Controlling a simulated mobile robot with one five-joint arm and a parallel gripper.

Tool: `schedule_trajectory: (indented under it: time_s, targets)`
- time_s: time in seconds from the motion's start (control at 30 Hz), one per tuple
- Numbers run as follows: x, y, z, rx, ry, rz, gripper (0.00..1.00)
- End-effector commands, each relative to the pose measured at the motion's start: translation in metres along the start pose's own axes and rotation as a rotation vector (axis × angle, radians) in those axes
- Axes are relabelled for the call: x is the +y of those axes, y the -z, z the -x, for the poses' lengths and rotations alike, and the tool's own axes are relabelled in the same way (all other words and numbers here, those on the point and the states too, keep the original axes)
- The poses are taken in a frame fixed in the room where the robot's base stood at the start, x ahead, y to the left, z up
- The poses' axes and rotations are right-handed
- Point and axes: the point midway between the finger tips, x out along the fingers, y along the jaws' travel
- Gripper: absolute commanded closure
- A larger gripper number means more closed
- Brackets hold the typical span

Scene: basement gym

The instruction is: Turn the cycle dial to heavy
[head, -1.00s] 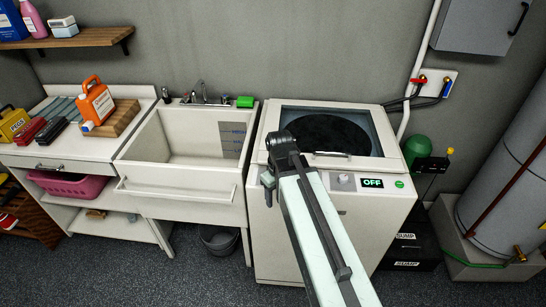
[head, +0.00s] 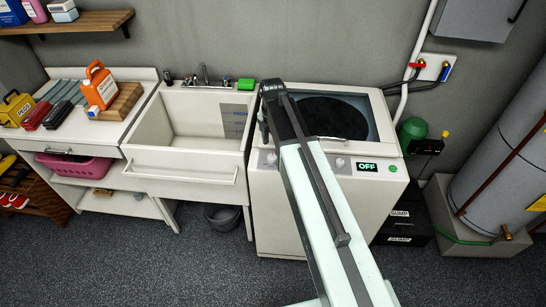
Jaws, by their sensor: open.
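The white washing machine (head: 283,215) stands in the middle, with a dark round drum under its glass lid. Its front panel carries a small knob (head: 340,162) beside a display (head: 367,167) reading OFF. Another round knob (head: 271,158) shows at the panel's left end, partly hidden. I cannot tell which is the cycle dial, and no dial marking is readable. My gripper (head: 264,138) hangs at the machine's left front edge, just above the left knob in the picture. It is open and seems empty; my arm covers the panel's middle.
A green button (head: 393,168) sits right of the display. A utility sink (head: 190,155) stands close on the left, with a green sponge (head: 245,84) on its rim. Black boxes (head: 398,228) and a grey tank (head: 510,170) stand right. Floor in front is clear.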

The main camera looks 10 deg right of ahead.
Motion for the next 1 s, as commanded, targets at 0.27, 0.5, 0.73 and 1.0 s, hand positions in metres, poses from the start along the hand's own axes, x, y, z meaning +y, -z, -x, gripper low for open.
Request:
schedule_trajectory:
  time_s: [0.27,0.5,0.73,1.0]
  targets:
    - [0.0,0.0,-0.056,0.0,0.0,-0.002,0.41]
    - [0.0,-0.001,-0.062,-0.001,-0.001,-0.003,0.41]
    - [-0.001,-0.001,-0.061,-0.001,-0.001,-0.003,0.66]
    - [-0.001,-0.001,-0.061,0.0,-0.001,-0.007,1.0]
